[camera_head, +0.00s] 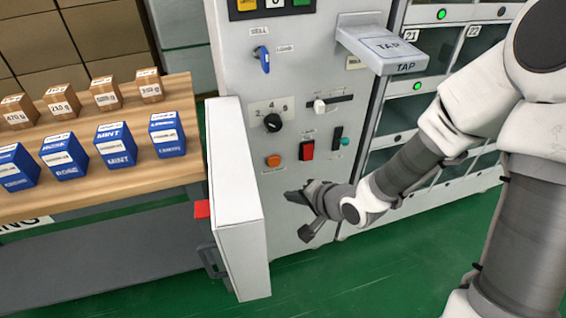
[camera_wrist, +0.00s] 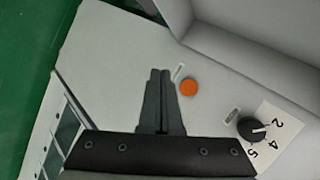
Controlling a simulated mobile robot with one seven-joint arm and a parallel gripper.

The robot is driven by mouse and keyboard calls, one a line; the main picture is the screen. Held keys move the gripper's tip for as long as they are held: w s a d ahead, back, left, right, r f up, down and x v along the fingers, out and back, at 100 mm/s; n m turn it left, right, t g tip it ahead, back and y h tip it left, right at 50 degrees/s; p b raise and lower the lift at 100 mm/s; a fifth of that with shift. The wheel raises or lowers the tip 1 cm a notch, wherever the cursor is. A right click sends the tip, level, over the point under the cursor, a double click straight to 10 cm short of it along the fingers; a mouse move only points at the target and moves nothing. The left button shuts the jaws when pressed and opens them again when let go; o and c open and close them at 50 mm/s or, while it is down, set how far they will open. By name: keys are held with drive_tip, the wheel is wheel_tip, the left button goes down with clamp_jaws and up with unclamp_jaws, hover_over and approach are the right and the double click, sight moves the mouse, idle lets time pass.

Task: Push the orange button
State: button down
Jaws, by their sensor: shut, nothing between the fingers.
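The orange button (camera_head: 273,161) is a small round disc low on the grey machine panel, left of a red switch. In the wrist view the orange button (camera_wrist: 189,87) is just right of the fingertips. My gripper (camera_head: 294,215) is shut and empty, below and slightly right of the button in the head view. In the wrist view my gripper (camera_wrist: 160,72) shows two dark fingers pressed together, pointing at the panel. The fingers and the button appear apart; the exact depth gap cannot be told.
An open white door (camera_head: 236,200) stands out left of the button. A black dial (camera_head: 272,122), red switch (camera_head: 307,150), slider (camera_head: 320,106) and teal-tipped lever (camera_head: 343,142) are nearby. The TAP shelf (camera_head: 385,50) juts out above. Boxes stand on a wooden shelf (camera_head: 100,180) at left.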

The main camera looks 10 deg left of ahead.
idle(0.3)
approach(273, 167)
drive_tip(key=shift+s+f+x, duration=0.1)
drive_tip(key=shift+x, duration=0.75)
drive_tip(key=shift+s+f+x, duration=0.15)
drive_tip(key=shift+x, duration=0.7)
drive_tip(key=shift+s+f+x, duration=0.1)
drive_tip(key=shift+x, duration=0.75)
drive_tip(key=shift+w, duration=0.1)
drive_tip(key=shift+w+a, duration=0.1)
drive_tip(key=shift+w, duration=0.15)
drive_tip(key=shift+w+a+p, duration=0.25)
drive_tip(key=shift+w+p, duration=0.1)
drive_tip(key=shift+p, duration=0.1)
idle(0.7)
drive_tip(key=shift+s+d, duration=0.5)
drive_tip(key=shift+s, duration=0.2)
